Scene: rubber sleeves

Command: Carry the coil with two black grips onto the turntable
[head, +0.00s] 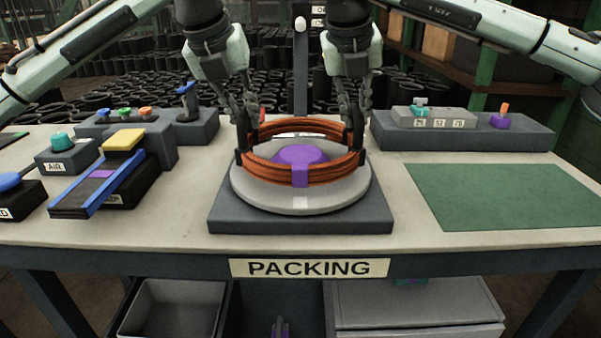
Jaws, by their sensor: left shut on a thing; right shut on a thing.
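The coil (305,173) is an orange-brown ring with two black grips, one on its left side and one on its right. It is level and sits on or just above the round light-grey turntable (300,204); I cannot tell if it touches. The ring surrounds the purple hub (298,157) at the turntable's middle. My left gripper (247,130) is shut on the coil's left black grip. My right gripper (354,128) is shut on its right black grip. The coil's far side is partly hidden by the grippers.
The turntable stands on a dark square base (300,226) at the table's front middle. Control boxes and a yellow-topped device (124,140) stand at left. A grey panel (463,128) is at back right. A green mat (497,196) lies bare at right.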

